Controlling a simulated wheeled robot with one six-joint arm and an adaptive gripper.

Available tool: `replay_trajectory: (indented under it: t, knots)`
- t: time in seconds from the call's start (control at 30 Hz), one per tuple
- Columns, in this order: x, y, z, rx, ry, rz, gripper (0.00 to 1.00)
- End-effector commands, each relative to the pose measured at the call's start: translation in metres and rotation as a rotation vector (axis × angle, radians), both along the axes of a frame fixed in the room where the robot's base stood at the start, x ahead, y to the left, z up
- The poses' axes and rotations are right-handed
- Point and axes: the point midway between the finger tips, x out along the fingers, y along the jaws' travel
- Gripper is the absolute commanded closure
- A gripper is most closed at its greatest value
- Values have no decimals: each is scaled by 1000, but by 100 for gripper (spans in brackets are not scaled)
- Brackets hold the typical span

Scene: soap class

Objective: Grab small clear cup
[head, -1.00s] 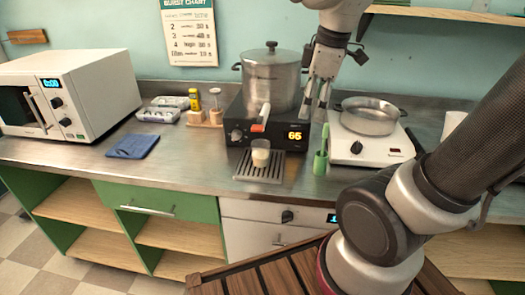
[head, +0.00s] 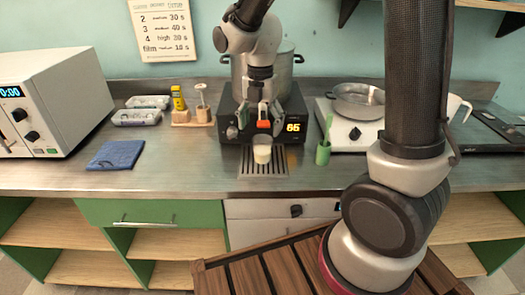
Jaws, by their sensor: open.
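A small clear cup (head: 262,154) with pale contents stands upright on the dark drip grate (head: 263,171) in front of the heater (head: 298,120) with the orange 65 display. My gripper (head: 262,124) is open and points down in front of the heater, just above and behind the cup. Its two fingers sit either side of the orange-tipped tap, apart from the cup as far as I can see. My gripper and wrist hide much of the large pot (head: 290,75) on the heater.
A green holder (head: 323,152) stands right of the grate, before a white hot plate (head: 348,132) with a metal pan (head: 358,102). A blue cloth (head: 115,154) and a microwave (head: 62,95) are at left. The counter between cloth and grate is clear.

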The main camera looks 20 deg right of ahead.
Motion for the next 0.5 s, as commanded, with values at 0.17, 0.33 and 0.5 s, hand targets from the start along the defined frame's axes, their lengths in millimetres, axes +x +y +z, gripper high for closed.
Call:
replay_trajectory:
  t: [0.17,0.33,0.5]
  knots:
    - [-1,-5,-28,-2,4,-1,21]
    - [-1,-5,-37,0,0,-2,21]
    - [-1,-5,-37,0,0,-2,22]
